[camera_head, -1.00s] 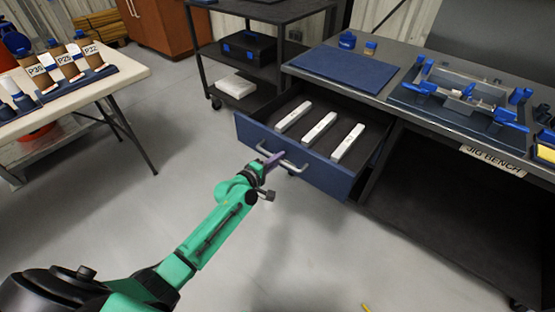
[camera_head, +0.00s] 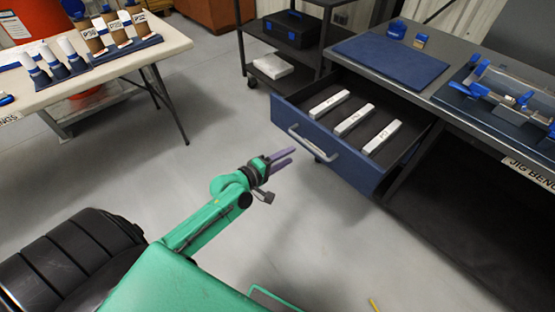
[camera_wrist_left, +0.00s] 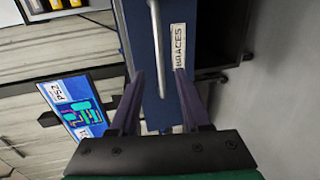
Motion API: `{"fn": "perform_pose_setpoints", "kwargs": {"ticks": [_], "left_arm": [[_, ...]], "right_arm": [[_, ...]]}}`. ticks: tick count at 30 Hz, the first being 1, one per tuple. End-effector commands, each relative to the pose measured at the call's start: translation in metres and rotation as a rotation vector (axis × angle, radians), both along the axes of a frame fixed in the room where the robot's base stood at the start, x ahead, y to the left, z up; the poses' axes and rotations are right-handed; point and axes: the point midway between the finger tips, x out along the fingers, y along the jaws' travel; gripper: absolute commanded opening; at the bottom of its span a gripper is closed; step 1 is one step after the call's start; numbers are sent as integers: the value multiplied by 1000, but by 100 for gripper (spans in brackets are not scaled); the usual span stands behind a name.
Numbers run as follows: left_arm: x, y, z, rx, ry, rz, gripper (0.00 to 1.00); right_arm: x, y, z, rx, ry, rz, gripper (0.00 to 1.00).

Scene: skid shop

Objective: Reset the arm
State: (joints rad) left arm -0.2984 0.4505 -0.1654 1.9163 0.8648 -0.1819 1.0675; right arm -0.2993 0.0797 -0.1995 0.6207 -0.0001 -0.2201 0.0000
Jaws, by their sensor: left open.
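My left gripper (camera_head: 285,158) is open and empty, with its purple fingers spread, above the floor to the left of the open blue drawer. In the left wrist view its two fingers (camera_wrist_left: 160,95) point towards the drawer front, with the handle (camera_wrist_left: 156,50) and a "BRACES" label (camera_wrist_left: 179,46) showing between them. In the head view the drawer handle (camera_head: 314,143) is apart from the fingers. The drawer (camera_head: 350,165) is pulled out and holds three white labelled bars (camera_head: 354,120). My green left arm reaches in from the lower left. My right gripper is not in view.
The jig bench (camera_head: 420,75) stands at the right with a blue mat (camera_head: 390,58) and a jig (camera_head: 500,95). A table (camera_head: 110,65) with labelled tubes is at the left. A dark cart (camera_head: 285,65) stands behind. The floor between is clear.

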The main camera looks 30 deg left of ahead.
Motion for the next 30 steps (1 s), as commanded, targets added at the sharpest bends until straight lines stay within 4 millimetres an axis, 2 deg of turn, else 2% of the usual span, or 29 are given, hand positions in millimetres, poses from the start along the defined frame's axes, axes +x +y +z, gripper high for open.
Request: {"fn": "perform_pose_setpoints", "kwargs": {"ticks": [1,3,6,23,26,29,30], "left_arm": [[-12,4,2,2,3,-2,47],[-25,10,4,2,3,-1,47],[-35,14,7,0,1,-1,47],[-39,16,8,3,1,1,47],[-41,26,-11,72,25,15,47],[-55,53,-65,274,102,28,47],[-68,65,-95,385,151,18,47]], "right_arm": [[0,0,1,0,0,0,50],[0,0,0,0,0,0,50],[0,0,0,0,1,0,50],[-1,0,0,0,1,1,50],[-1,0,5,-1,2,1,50],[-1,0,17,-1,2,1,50],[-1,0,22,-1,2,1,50]]}}
